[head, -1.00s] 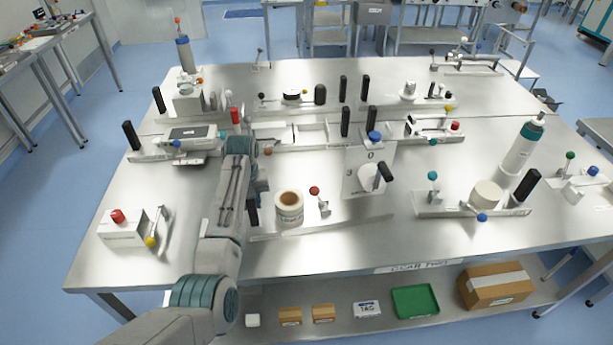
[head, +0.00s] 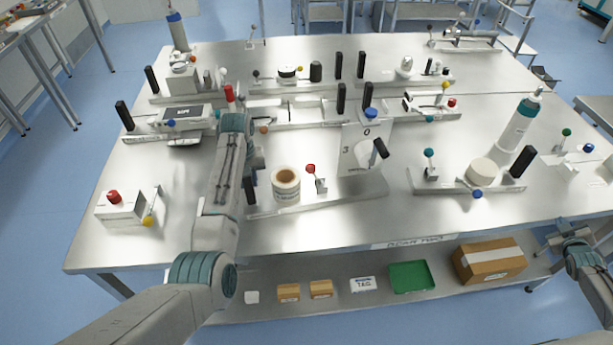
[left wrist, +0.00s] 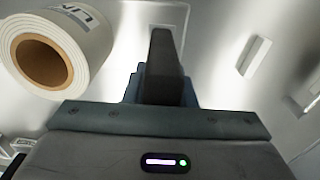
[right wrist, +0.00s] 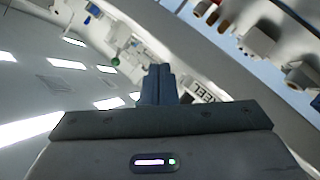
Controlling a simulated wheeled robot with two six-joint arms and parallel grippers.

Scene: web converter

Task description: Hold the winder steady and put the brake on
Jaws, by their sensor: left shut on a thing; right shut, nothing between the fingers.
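The winder stands at the front middle of the bench. It has a low base plate (head: 345,195), a white roll with a brown core (head: 286,176), a lever with a red knob (head: 311,169) and an upright black handle (head: 250,191) at its left end. My left gripper (left wrist: 160,88) is shut on this handle; the roll (left wrist: 75,45) is beside it in the left wrist view. In the head view my left forearm hides most of that gripper. The red-knobbed lever leans slightly left, untouched. My right gripper (right wrist: 158,78) is shut and empty, off the bench's front right.
A panel with a black-handled crank (head: 380,149) stands just right of the lever. A red-knobbed box (head: 120,207) sits front left. The lower shelf holds a green tray (head: 412,277) and boxes.

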